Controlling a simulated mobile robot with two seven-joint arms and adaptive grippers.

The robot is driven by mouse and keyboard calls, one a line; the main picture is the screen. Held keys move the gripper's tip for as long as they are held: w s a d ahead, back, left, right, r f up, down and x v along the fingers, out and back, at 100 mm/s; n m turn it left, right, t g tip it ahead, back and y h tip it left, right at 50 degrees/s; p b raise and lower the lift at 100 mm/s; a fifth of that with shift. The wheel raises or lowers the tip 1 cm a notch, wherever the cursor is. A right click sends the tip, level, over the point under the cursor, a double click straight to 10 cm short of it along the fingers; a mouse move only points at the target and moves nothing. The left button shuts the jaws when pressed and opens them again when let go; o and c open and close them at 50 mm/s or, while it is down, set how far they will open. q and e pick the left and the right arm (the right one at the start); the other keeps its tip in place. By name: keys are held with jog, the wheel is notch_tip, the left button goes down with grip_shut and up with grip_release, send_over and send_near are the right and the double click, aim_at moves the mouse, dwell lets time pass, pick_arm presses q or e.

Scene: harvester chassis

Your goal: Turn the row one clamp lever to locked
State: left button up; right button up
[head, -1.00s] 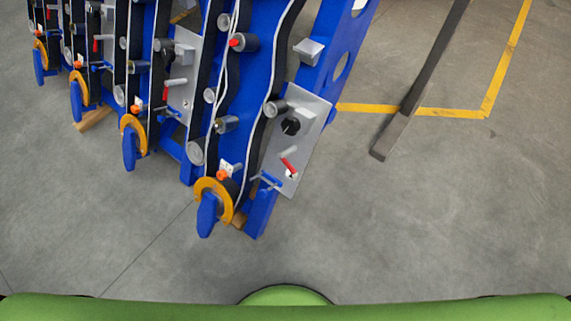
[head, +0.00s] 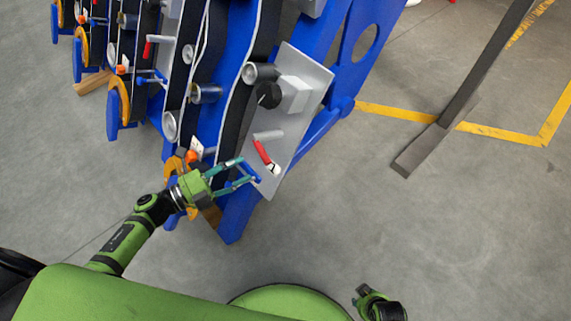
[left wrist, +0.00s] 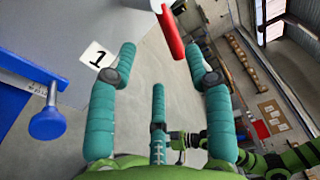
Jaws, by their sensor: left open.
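The row one clamp lever (head: 263,152) is a red handle on a grey plate (head: 292,150) at the nearest blue row. It also shows as a red bar (left wrist: 170,32) at the top of the left wrist view. My left gripper (head: 246,171) is open and empty, its teal fingers pointing at the plate just left of and below the lever. In the left wrist view the lever lies beyond the left gripper's fingertips (left wrist: 160,50), nearer the right-hand one; I see no grip on it. My right gripper (head: 364,292) is small at the bottom; its jaws are unclear.
A black knob (head: 269,95) sits above the lever on the plate. A white card marked 1 (left wrist: 95,55) and a blue knob (left wrist: 47,123) are beside the left gripper. A dark bar (head: 465,90) slants at the right. The grey floor between is clear.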

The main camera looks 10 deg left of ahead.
aim_at(265, 158)
pick_arm(q)
jog(key=shift+m+g+h, duration=0.3)
jog(key=shift+m+h, duration=0.2)
jog(key=shift+m, duration=0.3)
jog(key=shift+s+d+r+x, duration=0.1)
jog(key=shift+s+x, duration=0.05)
jog(key=shift+x, duration=1.15)
jog(key=shift+s+d+r+x, duration=0.1)
jog(key=shift+x, duration=1.15)
jog(key=shift+s+d+r+x, duration=0.1)
jog(key=shift+s+x, duration=0.05)
jog(key=shift+x, duration=1.15)
grip_shut()
